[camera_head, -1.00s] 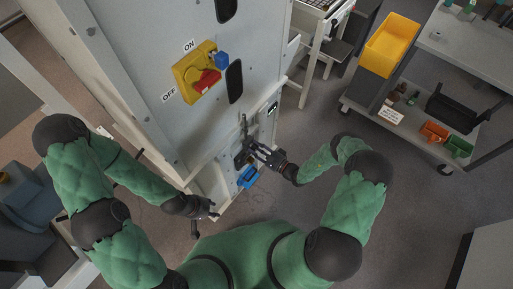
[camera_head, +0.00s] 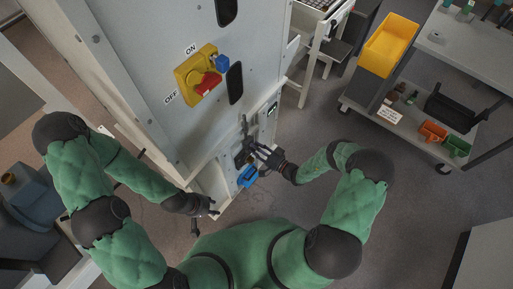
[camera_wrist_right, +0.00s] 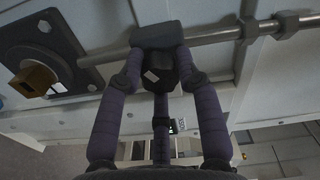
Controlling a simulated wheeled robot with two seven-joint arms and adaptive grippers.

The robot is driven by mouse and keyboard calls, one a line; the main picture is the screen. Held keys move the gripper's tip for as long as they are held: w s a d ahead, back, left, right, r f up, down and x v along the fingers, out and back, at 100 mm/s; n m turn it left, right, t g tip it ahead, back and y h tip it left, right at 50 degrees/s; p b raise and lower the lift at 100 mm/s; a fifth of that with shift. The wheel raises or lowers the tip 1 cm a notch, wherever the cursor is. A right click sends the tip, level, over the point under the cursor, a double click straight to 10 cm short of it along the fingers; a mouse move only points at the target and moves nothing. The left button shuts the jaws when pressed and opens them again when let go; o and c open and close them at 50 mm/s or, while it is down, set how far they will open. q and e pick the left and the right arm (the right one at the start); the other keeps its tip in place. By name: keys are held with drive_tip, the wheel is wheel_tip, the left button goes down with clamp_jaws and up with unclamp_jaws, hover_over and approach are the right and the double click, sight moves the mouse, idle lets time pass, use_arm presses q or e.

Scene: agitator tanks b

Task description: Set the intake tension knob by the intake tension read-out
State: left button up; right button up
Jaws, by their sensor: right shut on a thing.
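In the right wrist view the fingers of my right gripper (camera_wrist_right: 160,80) are closed around a dark knob (camera_wrist_right: 158,62) with a small pale mark. The fingers hide much of its sides. In the head view my right gripper (camera_head: 262,155) is at the low front of the pale cabinet.
A grey rod (camera_wrist_right: 225,34) runs across behind the knob. A dark plate with a brown stub (camera_wrist_right: 35,78) is to its left. In the head view a blue part (camera_head: 247,176) is just below my right gripper, and a yellow ON/OFF switch (camera_head: 188,77) is higher up.

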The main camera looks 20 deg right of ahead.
drive_tip(key=shift+w+d+n, duration=0.1)
drive_tip(key=shift+n, duration=1.4)
drive_tip(key=o, duration=1.1)
drive_tip(key=shift+o, duration=0.2)
drive_tip(key=v, duration=1.2)
